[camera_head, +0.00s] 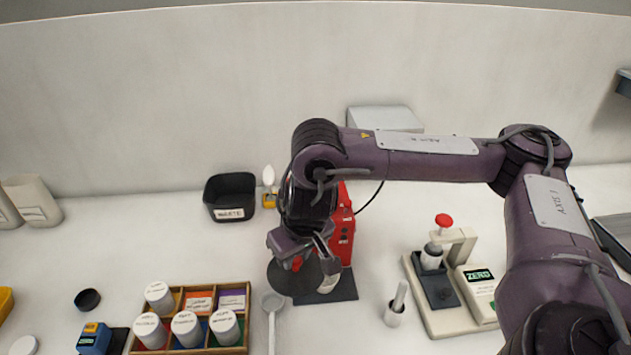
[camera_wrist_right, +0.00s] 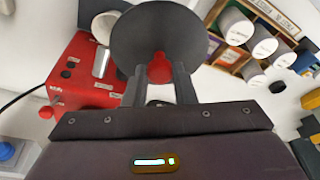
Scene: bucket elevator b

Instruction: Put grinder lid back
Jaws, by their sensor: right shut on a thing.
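My right gripper (camera_head: 308,262) is shut on the red knob (camera_wrist_right: 160,68) of the grinder lid (camera_wrist_right: 155,35), a dark round disc. In the head view the lid (camera_head: 281,279) shows partly below the gripper, at the left side of the red grinder (camera_head: 346,240). The grinder stands on a dark base plate (camera_head: 343,291) and is partly hidden by my arm. In the wrist view the grinder's red body (camera_wrist_right: 82,72) is at the left, and a pale round cup (camera_wrist_right: 103,27) is partly covered by the lid. The lid looks apart from the grinder's top. My left gripper is not in view.
A wooden rack (camera_head: 189,352) with several white-capped jars stands front left, with a pale spoon (camera_head: 271,305) beside it. A black waste bin (camera_head: 230,197) is behind.

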